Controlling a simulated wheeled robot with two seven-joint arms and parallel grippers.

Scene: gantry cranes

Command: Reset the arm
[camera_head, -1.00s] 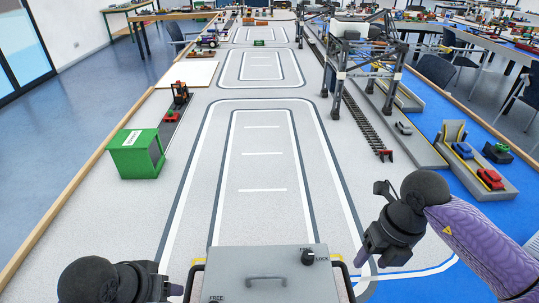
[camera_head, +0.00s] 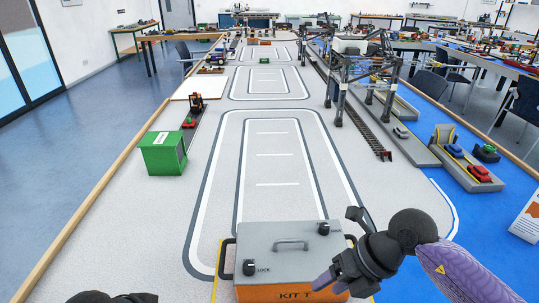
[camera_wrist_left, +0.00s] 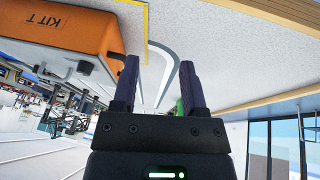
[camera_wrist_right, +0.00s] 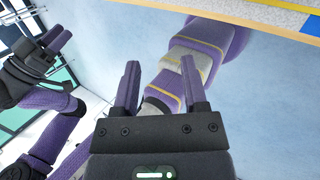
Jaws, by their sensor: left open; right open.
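My right gripper (camera_head: 328,283) is at the lower right of the head view. Its fingertips overlap the right front of an orange case in the picture; I cannot tell whether they touch. In the right wrist view, its fingers (camera_wrist_right: 158,85) stand apart with nothing between them. My left gripper shows only as a dark top edge at the bottom left of the head view. In the left wrist view, its fingers (camera_wrist_left: 160,85) are apart and empty. The orange case (camera_wrist_left: 65,35) is to their left there.
The case has a grey lid (camera_head: 289,262) with a handle and two black knobs. A green box (camera_head: 162,153), a small forklift (camera_head: 196,103), gantry cranes (camera_head: 340,95) and toy cars (camera_head: 478,172) stand on the table. The marked lane (camera_head: 278,190) behind the case is clear.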

